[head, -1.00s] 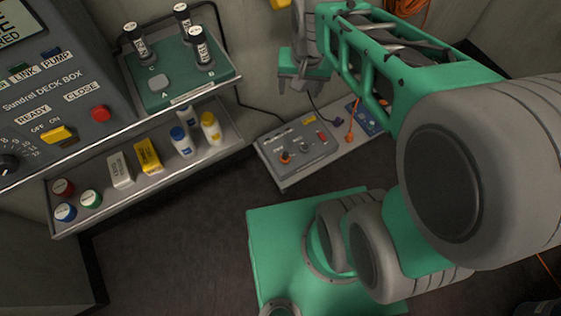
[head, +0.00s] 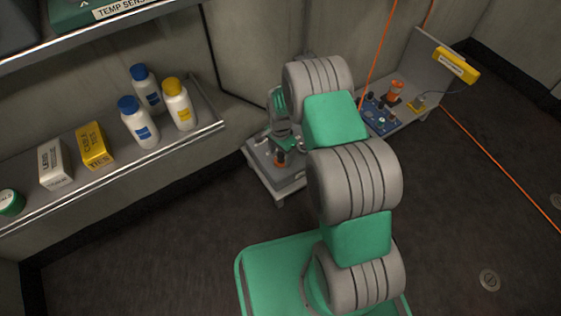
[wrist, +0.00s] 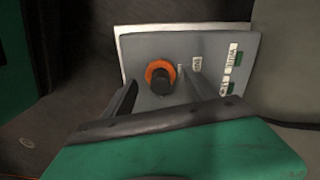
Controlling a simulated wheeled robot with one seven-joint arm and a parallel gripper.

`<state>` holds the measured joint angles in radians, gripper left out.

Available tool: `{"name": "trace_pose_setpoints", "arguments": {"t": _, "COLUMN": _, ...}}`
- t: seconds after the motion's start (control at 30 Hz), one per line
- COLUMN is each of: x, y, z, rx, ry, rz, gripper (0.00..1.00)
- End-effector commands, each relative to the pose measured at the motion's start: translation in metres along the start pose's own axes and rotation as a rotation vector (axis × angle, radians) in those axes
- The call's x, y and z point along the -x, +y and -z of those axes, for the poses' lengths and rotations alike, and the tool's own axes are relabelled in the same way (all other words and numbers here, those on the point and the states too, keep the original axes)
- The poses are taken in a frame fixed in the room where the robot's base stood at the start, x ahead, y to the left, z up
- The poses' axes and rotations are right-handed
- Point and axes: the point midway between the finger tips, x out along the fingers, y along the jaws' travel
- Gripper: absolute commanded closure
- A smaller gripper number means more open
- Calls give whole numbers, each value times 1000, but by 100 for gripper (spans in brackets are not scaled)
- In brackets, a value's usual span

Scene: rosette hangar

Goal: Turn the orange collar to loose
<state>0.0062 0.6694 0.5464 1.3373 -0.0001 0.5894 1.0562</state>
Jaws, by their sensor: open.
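The orange collar (wrist: 151,68) is a ring around a dark knob on a grey panel (wrist: 210,55) in the wrist view. My gripper (wrist: 159,80) is open, with one dark finger on each side of the collar in that view. I cannot tell whether the fingers touch it. In the head view the collar (head: 280,162) shows small on the low grey box (head: 284,181), just below my gripper (head: 280,147). My arm hides part of that box. Small labels stand on the panel right of the collar, too small to read.
A blue panel (head: 383,122) and an orange-topped part (head: 396,88) are on the stand to the right. An orange cable (head: 500,160) crosses the floor. Shelves at left hold bottles (head: 138,128) and boxes (head: 95,146). The floor in front is clear.

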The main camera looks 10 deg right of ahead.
Motion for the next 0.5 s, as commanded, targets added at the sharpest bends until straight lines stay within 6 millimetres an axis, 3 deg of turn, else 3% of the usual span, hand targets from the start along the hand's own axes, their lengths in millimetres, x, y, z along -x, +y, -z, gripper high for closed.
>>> {"name": "trace_pose_setpoints", "arguments": {"t": 0.03, "x": -12, "y": 0, "z": 0, "rx": 0, "ry": 0, "rz": 0, "gripper": 34}}
{"name": "trace_pose_setpoints", "arguments": {"t": 0.13, "x": -21, "y": 0, "z": 0, "rx": 0, "ry": 0, "rz": 0, "gripper": 34}}
{"name": "trace_pose_setpoints", "arguments": {"t": 0.4, "x": -23, "y": -1, "z": 0, "rx": 1, "ry": 1, "rz": 1, "gripper": 34}}
{"name": "trace_pose_setpoints", "arguments": {"t": 0.5, "x": -23, "y": 0, "z": 0, "rx": 1, "ry": 1, "rz": 1, "gripper": 40}}
